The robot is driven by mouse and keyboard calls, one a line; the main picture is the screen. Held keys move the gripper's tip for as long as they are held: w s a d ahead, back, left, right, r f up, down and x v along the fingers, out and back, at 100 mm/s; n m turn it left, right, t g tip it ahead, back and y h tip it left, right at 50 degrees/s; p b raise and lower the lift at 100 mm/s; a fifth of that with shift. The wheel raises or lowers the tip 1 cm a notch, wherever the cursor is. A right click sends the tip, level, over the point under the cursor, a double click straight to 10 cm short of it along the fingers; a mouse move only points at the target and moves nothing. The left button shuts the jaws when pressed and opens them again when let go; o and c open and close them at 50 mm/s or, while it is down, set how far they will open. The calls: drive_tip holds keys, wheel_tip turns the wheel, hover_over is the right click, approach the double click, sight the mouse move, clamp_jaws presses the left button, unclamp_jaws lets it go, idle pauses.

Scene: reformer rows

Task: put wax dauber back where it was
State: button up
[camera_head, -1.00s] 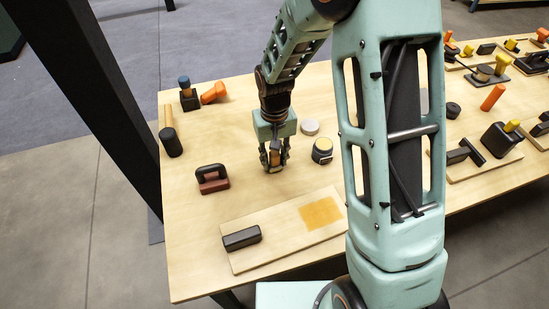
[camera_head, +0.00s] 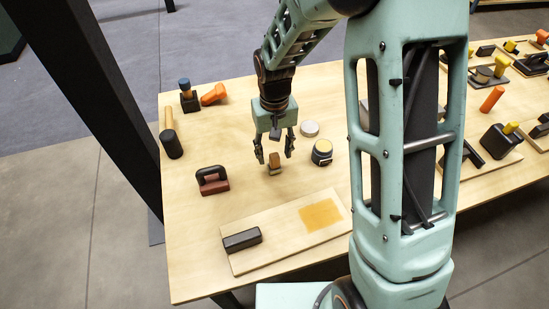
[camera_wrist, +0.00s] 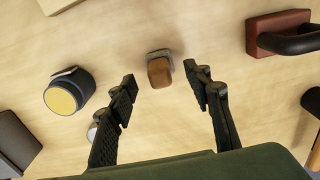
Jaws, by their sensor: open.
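A small upright piece with a brown block top and a pale grey base, which looks like the wax dauber (camera_head: 275,168), stands on the wooden table. It also shows in the wrist view (camera_wrist: 159,72), ahead of the fingertips. My gripper (camera_head: 275,157) is open above it, with one finger to each side; the fingers do not touch it.
A red-based tool with a dark handle (camera_head: 213,182) stands to the left. In front lies a pale board (camera_head: 270,234) with an orange patch (camera_head: 321,214) and a dark block (camera_head: 241,239). A black-headed mallet (camera_head: 171,143) and an orange tool (camera_head: 214,94) lie farther left. Bare table surrounds the dauber.

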sight(275, 155)
wheel_tip(275, 155, up, 8)
drive_tip(key=shift+p, duration=0.3)
idle(0.4)
